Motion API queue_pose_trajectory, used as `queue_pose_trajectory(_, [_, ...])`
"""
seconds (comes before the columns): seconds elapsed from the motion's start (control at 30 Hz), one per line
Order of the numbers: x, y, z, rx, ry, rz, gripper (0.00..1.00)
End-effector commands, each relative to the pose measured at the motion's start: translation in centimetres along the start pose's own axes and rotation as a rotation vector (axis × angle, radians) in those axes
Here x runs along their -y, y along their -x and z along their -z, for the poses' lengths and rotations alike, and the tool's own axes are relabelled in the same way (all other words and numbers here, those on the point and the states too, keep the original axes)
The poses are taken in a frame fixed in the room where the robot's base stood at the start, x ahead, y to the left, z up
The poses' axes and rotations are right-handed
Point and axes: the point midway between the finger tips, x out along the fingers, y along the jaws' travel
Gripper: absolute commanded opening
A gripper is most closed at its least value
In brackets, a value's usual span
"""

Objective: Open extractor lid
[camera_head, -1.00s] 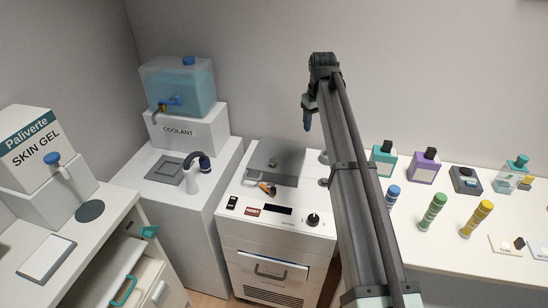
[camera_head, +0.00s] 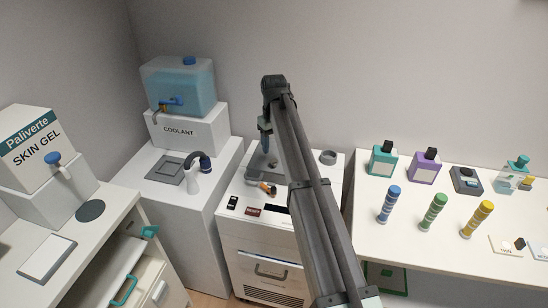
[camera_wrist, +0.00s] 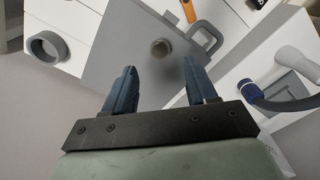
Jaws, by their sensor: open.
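The extractor lid (camera_head: 252,172) is a flat grey plate on top of the white extractor cabinet (camera_head: 262,237). My arm partly hides it in the head view. In the wrist view the grey lid (camera_wrist: 120,55) lies flat, with a round knob (camera_wrist: 161,47) near its middle and a loop handle (camera_wrist: 208,36) at its edge. My gripper (camera_wrist: 160,78) is open and empty, its blue fingers pointing at the lid with the knob between and beyond them. In the head view my gripper (camera_head: 265,138) hangs above the lid. No contact is visible.
A grey ring (camera_head: 328,157) stands right of the lid. The coolant tank (camera_head: 178,85) and a blue-headed spout (camera_head: 203,163) are to the left. Several bottles stand on the right table (camera_head: 400,240).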

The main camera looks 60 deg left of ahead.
Motion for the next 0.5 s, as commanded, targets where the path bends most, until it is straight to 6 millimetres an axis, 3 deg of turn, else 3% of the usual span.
queue_pose_trajectory(0.2, [0.0,-3.6,-0.1,0.000,0.000,0.000,0.57])
queue_pose_trajectory(0.5, [0.0,-6.0,0.0,-0.001,0.000,-0.001,0.57])
